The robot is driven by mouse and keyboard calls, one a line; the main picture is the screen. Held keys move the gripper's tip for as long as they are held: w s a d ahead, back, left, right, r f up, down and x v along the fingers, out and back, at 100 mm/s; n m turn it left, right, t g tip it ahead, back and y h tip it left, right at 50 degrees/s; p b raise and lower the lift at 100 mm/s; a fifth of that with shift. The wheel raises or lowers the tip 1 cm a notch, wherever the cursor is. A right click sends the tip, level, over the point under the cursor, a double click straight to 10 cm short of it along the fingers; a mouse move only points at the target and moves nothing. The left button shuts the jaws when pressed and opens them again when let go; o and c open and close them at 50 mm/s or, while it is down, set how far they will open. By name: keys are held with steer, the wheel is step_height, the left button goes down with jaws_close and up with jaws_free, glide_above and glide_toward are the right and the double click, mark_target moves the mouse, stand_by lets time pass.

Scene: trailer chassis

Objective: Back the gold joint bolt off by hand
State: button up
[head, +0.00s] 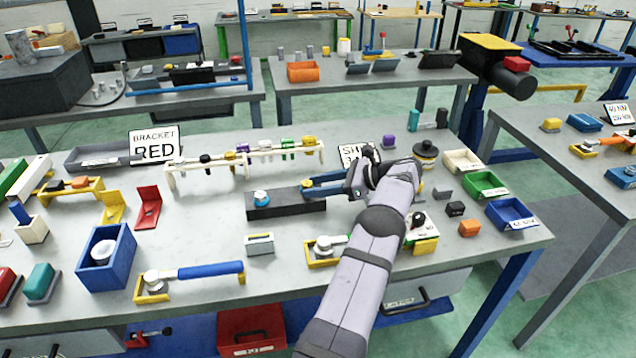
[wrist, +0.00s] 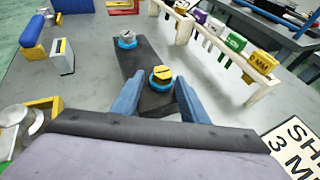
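The gold joint bolt (wrist: 161,73) stands upright in a blue ring at the near end of a dark bar (wrist: 138,52) in the wrist view. In the head view the gold bolt (head: 307,184) sits at the bar's right end, just left of my gripper (head: 322,188). A second, silver-topped bolt (wrist: 127,36) with a blue ring stands farther along the bar; it also shows in the head view (head: 261,196). My gripper's blue fingers (wrist: 160,88) are apart, one on each side of the gold bolt's near side. I see no contact; the threads are hidden.
A white rack (head: 245,158) with several coloured tags stands behind the bar. A sign (wrist: 296,140) is close to my gripper's right. A blue-handled wrench (head: 208,270) lies in front. Coloured bins (head: 487,184) are at the right.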

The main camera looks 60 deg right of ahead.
steer(key=shift+d+r, duration=0.1)
steer(key=shift+r, duration=0.15)
steer(key=b+v, duration=0.1)
steer(key=v, duration=0.3)
steer(key=shift+s+d, duration=0.15)
steer(key=shift+s, duration=0.2)
steer(key=shift+s+d+r, duration=0.15)
steer(key=shift+s+r, duration=0.1)
steer(key=shift+s, duration=0.15)
steer(key=shift+s+d+r+p, duration=0.2)
steer(key=shift+s+p, duration=0.25)
steer(key=shift+s, duration=0.15)
